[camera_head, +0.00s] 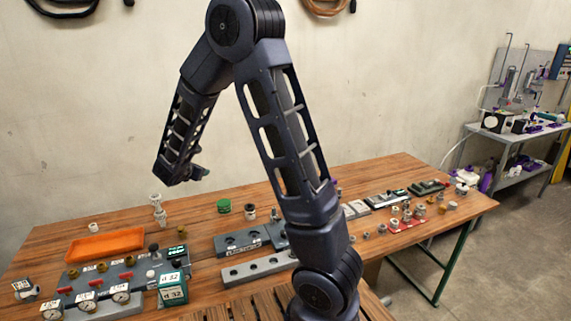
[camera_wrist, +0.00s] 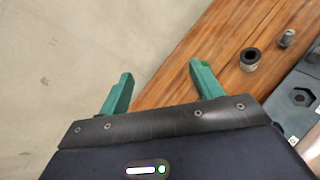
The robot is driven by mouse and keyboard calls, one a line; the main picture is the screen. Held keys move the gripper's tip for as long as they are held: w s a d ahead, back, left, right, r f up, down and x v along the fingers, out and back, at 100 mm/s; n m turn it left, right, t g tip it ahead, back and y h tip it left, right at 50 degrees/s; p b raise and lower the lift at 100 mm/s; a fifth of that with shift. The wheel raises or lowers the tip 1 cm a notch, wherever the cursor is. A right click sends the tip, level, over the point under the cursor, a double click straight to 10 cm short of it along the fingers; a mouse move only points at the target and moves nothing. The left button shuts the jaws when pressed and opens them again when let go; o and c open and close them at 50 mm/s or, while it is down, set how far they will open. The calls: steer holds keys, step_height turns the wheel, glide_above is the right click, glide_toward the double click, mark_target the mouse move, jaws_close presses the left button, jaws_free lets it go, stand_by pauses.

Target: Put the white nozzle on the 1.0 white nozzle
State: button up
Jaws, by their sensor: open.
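Two pale, flared fittings that look like white nozzles stand close together near the back left of the table, one (camera_head: 156,199) behind the other (camera_head: 161,217). A small white fitting (camera_head: 93,228) sits further left. I cannot read a 1.0 mark on any of them. My gripper (camera_wrist: 161,72) is open, with two green fingers apart and nothing between them. It hangs over the table's back edge, near the wall. In the head view the arm's end is above the white fittings, and the fingers are hard to make out. No white nozzle is clear in the wrist view.
A ring-shaped black and white fitting (camera_wrist: 250,59) and a grey fitting (camera_wrist: 287,38) stand right of the fingers, by a grey block (camera_wrist: 300,104) with a hexagonal hole. An orange tray (camera_head: 104,244), a gauge panel (camera_head: 120,295) and a green cap (camera_head: 223,206) are on the wooden table.

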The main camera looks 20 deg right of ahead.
steer(key=s+d+r+m+g, duration=0.2)
steer(key=s+d+r+m, duration=0.15)
steer(key=d, duration=0.35)
steer(key=s+d+r+m+g+h, duration=0.1)
steer(key=s+d+r+m+g, duration=0.15)
steer(key=s+d+m, duration=0.35)
steer(key=s+d+r+m+g, duration=0.2)
steer(key=s+d+r+m, duration=0.2)
steer(key=d, duration=0.3)
steer(key=s+d+r+m+y, duration=0.1)
steer(key=s+r+m+y, duration=0.1)
steer(key=s+m, duration=0.4)
steer(key=s+d+r+m+y, duration=0.1)
steer(key=s+m+y, duration=0.3)
steer(key=s, duration=1.1)
steer(key=r+m, duration=0.1)
steer(key=m, duration=0.2)
steer(key=shift+s+d+y, duration=0.15)
steer(key=shift+d+y, duration=0.15)
steer(key=shift+d, duration=0.05)
steer(key=shift+g, duration=0.25)
